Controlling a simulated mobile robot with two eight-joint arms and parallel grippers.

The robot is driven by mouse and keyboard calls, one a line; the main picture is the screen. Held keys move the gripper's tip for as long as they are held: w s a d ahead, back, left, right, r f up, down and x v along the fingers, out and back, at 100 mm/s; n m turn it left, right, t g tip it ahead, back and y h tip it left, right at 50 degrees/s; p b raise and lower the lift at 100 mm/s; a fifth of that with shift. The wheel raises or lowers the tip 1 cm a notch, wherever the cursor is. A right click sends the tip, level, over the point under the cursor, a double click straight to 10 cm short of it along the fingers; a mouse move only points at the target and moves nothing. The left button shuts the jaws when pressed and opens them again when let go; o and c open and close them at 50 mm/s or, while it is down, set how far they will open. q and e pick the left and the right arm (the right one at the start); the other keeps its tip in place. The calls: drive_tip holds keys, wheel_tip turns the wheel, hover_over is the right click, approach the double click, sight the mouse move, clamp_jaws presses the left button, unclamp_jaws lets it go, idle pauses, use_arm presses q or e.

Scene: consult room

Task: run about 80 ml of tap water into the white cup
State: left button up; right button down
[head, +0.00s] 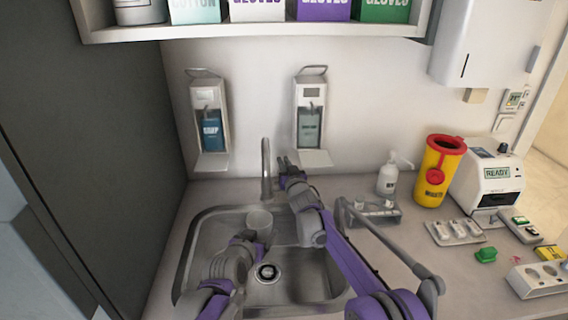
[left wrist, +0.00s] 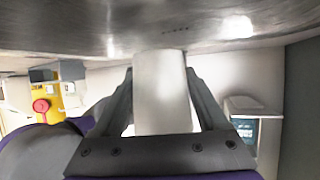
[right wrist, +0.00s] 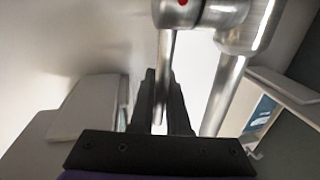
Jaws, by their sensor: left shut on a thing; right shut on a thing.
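The white cup (head: 260,218) is in the steel sink (head: 190,250), below the tap (head: 265,158). My left gripper (head: 253,232) is shut on the cup; its fingers lie on both sides of the cup in the left wrist view (left wrist: 160,95). My right gripper (head: 283,163) is at the tap, shut on its thin lever (right wrist: 166,60), which hangs between the fingers in the right wrist view. A red dot marks the tap head above it. I cannot make out a water stream, and the inside of the cup is too small to read.
The drain (head: 267,273) is in the sink floor. Two wall dispensers (head: 209,120) hang behind the sink. To the right on the counter are a pump bottle (head: 388,177), a yellow sharps bin (head: 436,175) and a white device (head: 488,180). A shelf with glove boxes (head: 257,10) hangs above.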

idle(0.9)
drive_tip(key=shift+s+r+n+t+y, duration=0.15)
drive_tip(key=shift+s+t+y, duration=0.1)
drive_tip(key=shift+s+t, duration=0.35)
drive_tip(key=shift+s+r+n+t+y, duration=0.15)
drive_tip(key=shift+s+t+y, duration=0.2)
drive_tip(key=shift+t, duration=0.45)
drive_tip(key=shift+f, duration=0.1)
drive_tip(key=c, duration=0.9)
unclamp_jaws()
drive_tip(key=v, duration=1.2)
drive_tip(key=shift+s+a, duration=0.1)
